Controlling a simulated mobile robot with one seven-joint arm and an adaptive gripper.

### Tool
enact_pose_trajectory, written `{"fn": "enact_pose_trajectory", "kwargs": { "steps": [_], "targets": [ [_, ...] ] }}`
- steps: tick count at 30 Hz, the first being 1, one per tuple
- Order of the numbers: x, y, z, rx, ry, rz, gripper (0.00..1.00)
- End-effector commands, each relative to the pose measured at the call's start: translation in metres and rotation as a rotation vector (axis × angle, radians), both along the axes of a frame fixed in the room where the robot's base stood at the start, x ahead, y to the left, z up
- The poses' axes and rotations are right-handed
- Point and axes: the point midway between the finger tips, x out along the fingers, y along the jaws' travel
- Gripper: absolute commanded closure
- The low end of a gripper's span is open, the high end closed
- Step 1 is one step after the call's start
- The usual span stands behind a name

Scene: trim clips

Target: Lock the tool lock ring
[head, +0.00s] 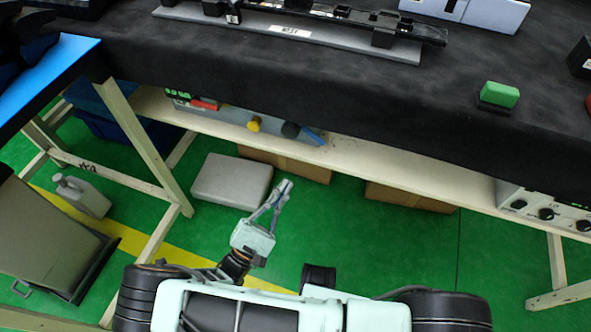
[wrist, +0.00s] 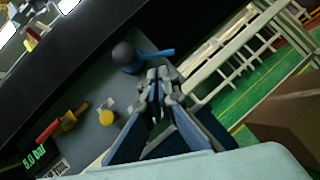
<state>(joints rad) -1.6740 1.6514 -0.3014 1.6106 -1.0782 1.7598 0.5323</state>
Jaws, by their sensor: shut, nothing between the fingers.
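My gripper (head: 286,186) is shut and empty in the head view, low in front of the shelf under the bench. In the wrist view its fingertips (wrist: 158,76) meet just below a dark round knob (wrist: 123,53) with a blue lever (wrist: 152,57); I cannot tell whether they touch. The knob and lever also show on the grey panel in the head view, the dark knob (head: 290,130) with the blue lever (head: 313,136) to its right. No part is plainly marked as the tool lock ring; the dark knob with the lever may be it.
The grey panel (wrist: 85,100) also carries a yellow knob (wrist: 106,117), a red and yellow handle (wrist: 49,131) and a green display reading about 5.0 bar (wrist: 35,158). The black bench top (head: 330,75) overhangs it. A grey case (head: 232,181) and cardboard boxes (head: 408,197) stand below.

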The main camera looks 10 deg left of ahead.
Motion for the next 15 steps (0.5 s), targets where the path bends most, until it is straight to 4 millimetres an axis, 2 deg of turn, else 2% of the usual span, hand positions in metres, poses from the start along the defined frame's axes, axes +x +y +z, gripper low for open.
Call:
{"fn": "enact_pose_trajectory", "kwargs": {
  "steps": [6, 11, 15],
  "targets": [
    [-0.018, 0.009, -0.011, 0.003, 0.0, 0.0, 1.0],
    [-0.02, 0.014, -0.02, 0.078, -0.005, -0.004, 1.0],
    [-0.016, 0.014, -0.015, 0.109, -0.012, -0.001, 1.0]
  ]
}}
